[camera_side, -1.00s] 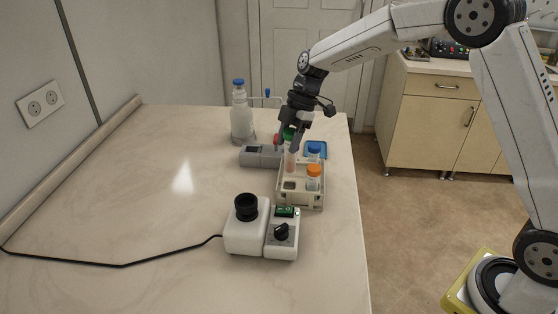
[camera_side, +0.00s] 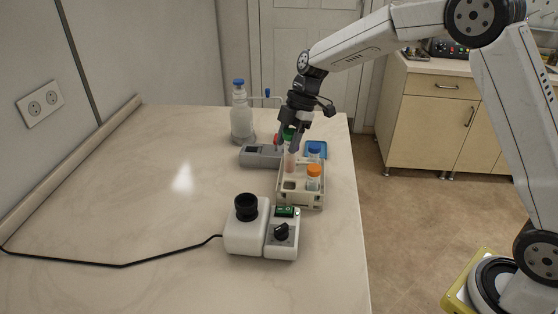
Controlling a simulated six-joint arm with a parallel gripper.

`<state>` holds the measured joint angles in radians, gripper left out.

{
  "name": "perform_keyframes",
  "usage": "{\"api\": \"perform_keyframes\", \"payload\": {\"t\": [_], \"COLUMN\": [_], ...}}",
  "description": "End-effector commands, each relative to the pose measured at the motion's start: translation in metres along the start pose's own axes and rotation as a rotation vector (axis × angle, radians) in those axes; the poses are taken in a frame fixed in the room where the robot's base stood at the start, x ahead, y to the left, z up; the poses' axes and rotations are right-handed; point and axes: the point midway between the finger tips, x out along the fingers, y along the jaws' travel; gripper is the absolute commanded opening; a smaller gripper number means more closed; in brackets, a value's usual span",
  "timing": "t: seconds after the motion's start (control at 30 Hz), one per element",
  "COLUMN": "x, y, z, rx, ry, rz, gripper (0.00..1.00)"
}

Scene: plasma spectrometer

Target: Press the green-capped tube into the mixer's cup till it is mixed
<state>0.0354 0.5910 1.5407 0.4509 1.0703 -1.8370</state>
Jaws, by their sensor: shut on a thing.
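The green-capped tube (camera_side: 290,161) stands upright at the back left of the tube rack, with pinkish contents; its green cap (camera_side: 288,134) is partly covered by my gripper. My gripper (camera_side: 291,141) points down over the rack and is shut on the tube at its cap. I cannot tell whether the tube's lower end is still inside its rack hole.
The rack (camera_side: 302,201) also holds an orange-capped tube (camera_side: 313,178) and a blue-capped tube (camera_side: 314,154). A grey device (camera_side: 259,156) and a blue-capped bottle (camera_side: 241,118) stand behind and left. A black cable (camera_side: 120,265) runs left from the mixer. The left counter is clear.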

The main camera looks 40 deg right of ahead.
Motion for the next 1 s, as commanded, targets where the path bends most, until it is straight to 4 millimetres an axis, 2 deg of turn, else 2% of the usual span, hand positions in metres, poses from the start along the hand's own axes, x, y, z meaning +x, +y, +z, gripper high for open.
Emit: {"api": "perform_keyframes", "payload": {"t": [0.17, 0.27, 0.5, 0.7, 0.83, 1.0], "x": [-0.002, -0.003, -0.007, -0.011, -0.013, -0.013], "y": [-0.001, -0.002, -0.013, -0.025, -0.031, -0.033], "z": [-0.019, -0.038, -0.103, -0.148, -0.165, -0.170], "rx": [-0.005, -0.007, -0.009, -0.005, -0.003, 0.000], "ry": [-0.002, -0.003, -0.004, -0.002, 0.000, 0.000], "rz": [0.001, 0.000, 0.001, 0.001, 0.001, 0.001], "gripper": [0.00, 0.00, 0.00, 0.00, 0.00, 0.00]}}
